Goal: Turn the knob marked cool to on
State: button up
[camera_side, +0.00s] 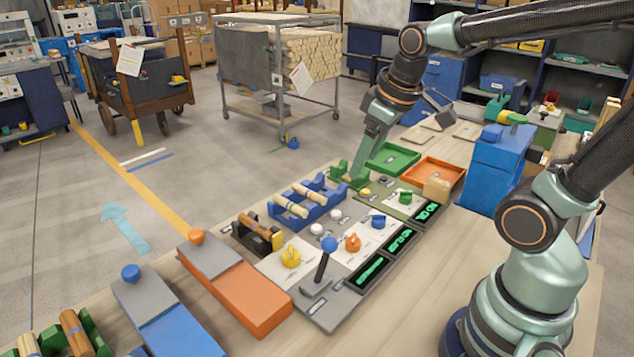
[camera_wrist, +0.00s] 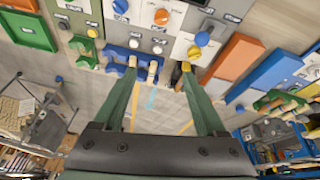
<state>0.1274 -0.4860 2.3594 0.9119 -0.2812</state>
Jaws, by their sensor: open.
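A row of control panels on the bench carries a green knob (camera_side: 405,196), a blue knob (camera_side: 378,221), an orange knob (camera_side: 352,242) and a yellow knob (camera_side: 290,256). Their printed labels are too small to read, so I cannot tell which is marked cool. In the wrist view the blue knob (camera_wrist: 120,6), orange knob (camera_wrist: 161,17) and yellow knob (camera_wrist: 194,51) sit near the top. My gripper (camera_side: 357,178) is at the far end of the panels, beside the green tray. Its two green fingers (camera_wrist: 159,70) are apart and empty in the wrist view.
A lever with a blue ball (camera_side: 329,245) rises beside the yellow knob. Three dark displays (camera_side: 400,240) line the panels' right side. A blue rack (camera_side: 315,203) with wooden pieces stands left of them. Green (camera_side: 392,158) and orange trays (camera_side: 434,174) lie behind. Bare bench shows at front right.

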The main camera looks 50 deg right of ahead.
jog(key=w+d+f+n+g, duration=0.2)
jog(key=d+f, duration=0.2)
jog(key=d, duration=0.3)
jog(key=n+g, duration=0.2)
jog(key=n, duration=0.1)
send_over(381, 215)
notch_tip(381, 215, down, 6)
jog(key=r, duration=0.1)
notch_tip(381, 215, down, 13)
jog(key=shift+r, duration=0.15)
grip_shut()
